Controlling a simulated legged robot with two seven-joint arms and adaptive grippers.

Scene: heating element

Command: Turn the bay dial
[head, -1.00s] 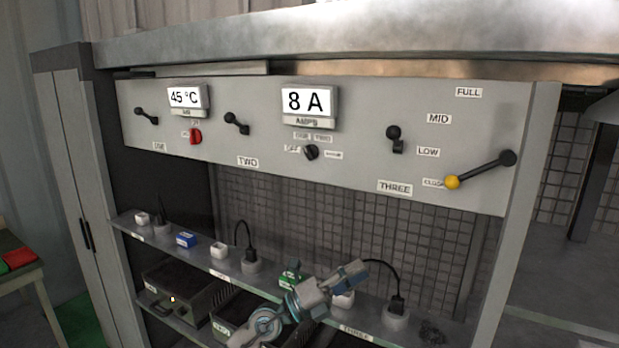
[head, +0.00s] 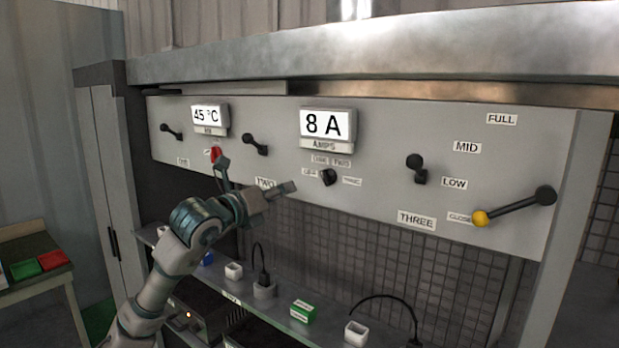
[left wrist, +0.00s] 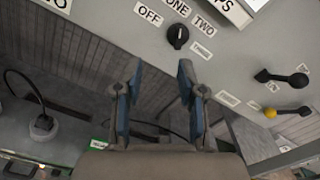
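The bay dial is a small black knob (head: 328,177) on the grey panel, below the "8 A" amps display (head: 325,124). Labels OFF, ONE, TWO and THREE surround it. It also shows in the left wrist view (left wrist: 178,36), beyond the fingertips. Its exact pointing is too small to tell. My left gripper (head: 256,172) is open and empty, in front of the panel to the left of the dial in the head view. Its two fingers stand well apart in the left wrist view (left wrist: 160,72), not touching the dial. My right gripper is not in view.
A red knob (head: 215,153) is partly covered by my left finger. Black levers (head: 256,144) and a yellow-tipped handle (head: 515,207) stick out of the panel. Below, a shelf holds a green block (head: 303,312), white blocks (head: 355,332) and cabled plugs (head: 264,285).

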